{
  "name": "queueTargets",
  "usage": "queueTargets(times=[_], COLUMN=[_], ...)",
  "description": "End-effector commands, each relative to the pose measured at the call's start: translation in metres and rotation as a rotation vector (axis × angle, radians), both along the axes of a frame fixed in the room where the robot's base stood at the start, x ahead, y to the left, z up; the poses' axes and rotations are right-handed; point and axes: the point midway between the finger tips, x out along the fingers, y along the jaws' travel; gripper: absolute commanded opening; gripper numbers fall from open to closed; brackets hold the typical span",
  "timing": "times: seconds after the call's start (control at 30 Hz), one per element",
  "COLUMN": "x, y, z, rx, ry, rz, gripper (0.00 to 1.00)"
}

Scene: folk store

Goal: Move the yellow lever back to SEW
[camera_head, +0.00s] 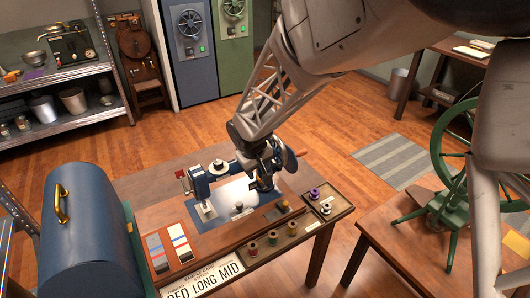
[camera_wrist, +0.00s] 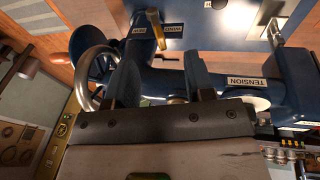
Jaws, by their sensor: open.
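The blue sewing machine (camera_head: 205,185) stands on the wooden table. In the wrist view its body (camera_wrist: 235,85) fills the middle, with a TENSION label. The yellow lever (camera_wrist: 157,32) shows near the top, between two small white labels whose words are too small to read surely. It cannot be made out in the head view. My gripper (camera_head: 262,182) is over the right end of the machine, by the handwheel. In the wrist view my gripper (camera_wrist: 175,78) is open, its fingers close to the machine, with the lever beyond them. I cannot tell whether they touch anything.
A tray of thread spools (camera_head: 272,238) lies along the table's front, with a sign (camera_head: 203,283) below. A blue domed case (camera_head: 85,235) with a brass handle stands left. A green wheel (camera_head: 450,150) is on another table at right. Floor lies between the tables.

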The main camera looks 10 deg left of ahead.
Motion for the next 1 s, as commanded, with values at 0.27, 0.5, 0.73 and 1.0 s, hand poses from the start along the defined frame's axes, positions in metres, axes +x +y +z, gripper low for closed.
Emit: queueTargets(times=[0.27,0.5,0.73,1.0], x=[0.004,0.007,0.01,0.011], y=[-0.001,-0.001,-0.002,-0.002], z=[-0.016,-0.029,-0.042,-0.045], rx=[-0.002,-0.001,-0.001,-0.001], ry=[0.001,0.001,0.002,0.001], rz=[0.001,0.0,0.0,0.0], gripper=[0.49,0.49,0.49,0.49])
